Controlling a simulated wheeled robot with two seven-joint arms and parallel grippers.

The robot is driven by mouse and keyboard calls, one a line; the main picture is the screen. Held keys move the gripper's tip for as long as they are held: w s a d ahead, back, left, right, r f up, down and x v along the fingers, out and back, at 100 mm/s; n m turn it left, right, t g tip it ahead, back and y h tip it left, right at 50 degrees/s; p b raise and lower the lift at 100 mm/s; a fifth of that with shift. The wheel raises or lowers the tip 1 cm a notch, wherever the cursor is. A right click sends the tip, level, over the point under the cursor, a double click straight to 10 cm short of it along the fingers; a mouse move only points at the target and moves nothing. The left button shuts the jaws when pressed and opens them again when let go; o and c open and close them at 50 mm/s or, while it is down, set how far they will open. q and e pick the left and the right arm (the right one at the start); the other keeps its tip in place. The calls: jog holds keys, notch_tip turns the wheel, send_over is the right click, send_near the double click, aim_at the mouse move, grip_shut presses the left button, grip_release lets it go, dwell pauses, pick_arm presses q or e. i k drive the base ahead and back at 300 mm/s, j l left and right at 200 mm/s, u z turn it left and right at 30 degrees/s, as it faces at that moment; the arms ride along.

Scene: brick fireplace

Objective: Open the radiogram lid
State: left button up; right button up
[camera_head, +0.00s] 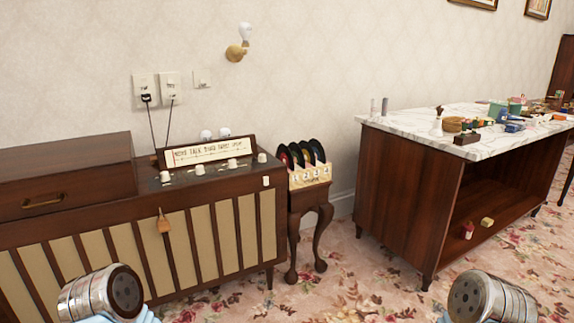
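The radiogram (180,215) is a dark wooden cabinet at the left, with beige vertical slats on its front. A raised wooden box section at its left end, which looks like the lid (75,165), lies flat and looks closed. A brass handle (43,203) is on that section's front face. A cream dial panel (210,151) with white knobs is on the lower right part of the top. Silver parts of my two arms show at the bottom edge, left and right of centre. Neither gripper is in view.
A small curved-leg stand (308,218) with several upright records (302,153) is right of the radiogram. A marble-topped table (425,127) with many small items stands further right. A tan tag (164,222) hangs on the radiogram front. Flowered carpet (350,280) is clear between them.

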aim_at(38, 178)
jog(key=j+u, duration=0.1)
jog(key=u, duration=0.65)
jog(key=j+u, duration=0.15)
jog(key=u, duration=0.6)
jog(key=i+j, duration=0.05)
